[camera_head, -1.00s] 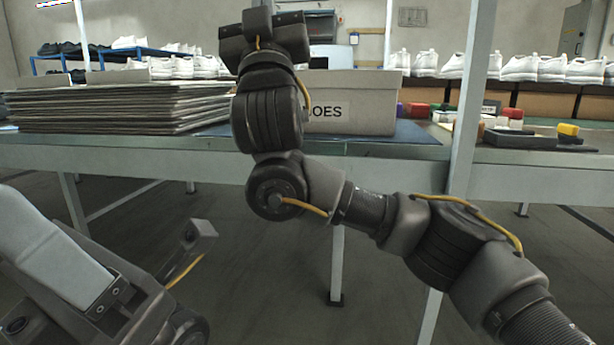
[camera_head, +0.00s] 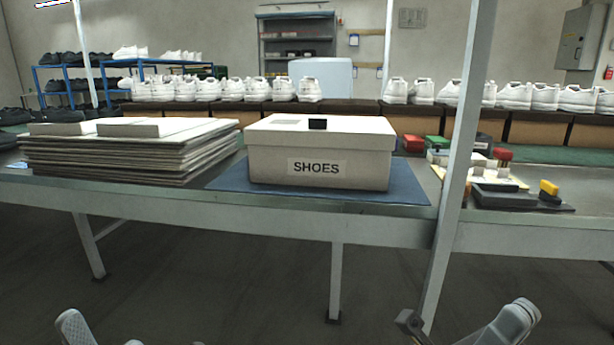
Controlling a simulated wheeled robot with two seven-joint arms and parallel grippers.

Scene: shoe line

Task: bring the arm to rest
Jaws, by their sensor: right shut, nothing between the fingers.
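My right gripper (camera_head: 408,322) shows only in small part at the bottom edge, right of centre, low in front of the table and apart from it. It is shut and empty. A pale link of my right arm (camera_head: 512,326) shows beside it. On the left, only a pale link of my left arm (camera_head: 76,326) and small slivers show at the bottom edge. My left gripper cannot be made out. A lidded box marked SHOES (camera_head: 318,167) stands on a blue mat (camera_head: 405,188) on the table, with a small black block (camera_head: 317,124) on its lid.
The table's front edge (camera_head: 270,221) crosses the view. A stack of flat cardboard (camera_head: 125,160) lies at left. A metal post (camera_head: 458,150) stands right of the box. A dark tray (camera_head: 510,198) and small coloured items lie at right. White shoes line the back. Floor before the table is clear.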

